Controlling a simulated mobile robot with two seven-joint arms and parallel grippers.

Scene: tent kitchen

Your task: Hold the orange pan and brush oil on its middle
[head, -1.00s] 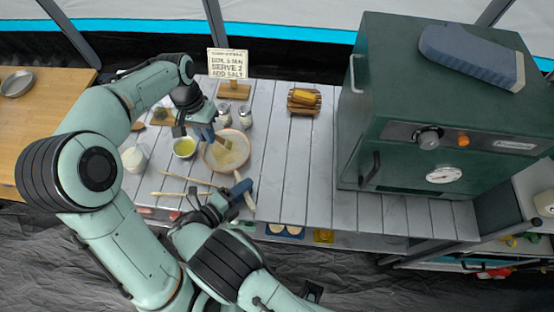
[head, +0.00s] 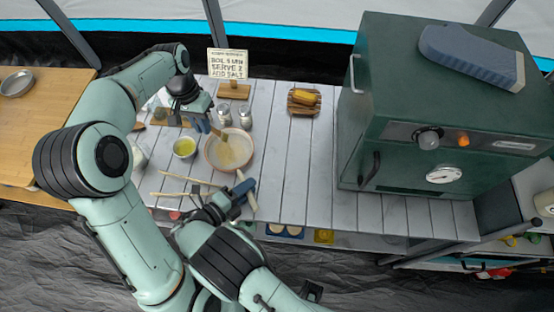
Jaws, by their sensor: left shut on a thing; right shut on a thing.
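The orange pan (head: 241,158) stands on the grey slatted table, with a pale inside and an orange rim. My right gripper (head: 240,190) is at the pan's near side, shut on its handle (head: 250,200), which is partly hidden by the fingers. My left gripper (head: 203,122) is above the pan's far left rim, shut on the brush (head: 219,134). The brush head points down over the pan's inside; I cannot tell if it touches. A small bowl of yellow-green oil (head: 184,147) stands just left of the pan.
Two shakers (head: 245,117) stand behind the pan, near a sign (head: 228,64). Thin sticks (head: 190,180) lie left of my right gripper. A rack with yellow food (head: 304,98) is further right. A large green oven (head: 440,110) fills the right. Table between pan and oven is clear.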

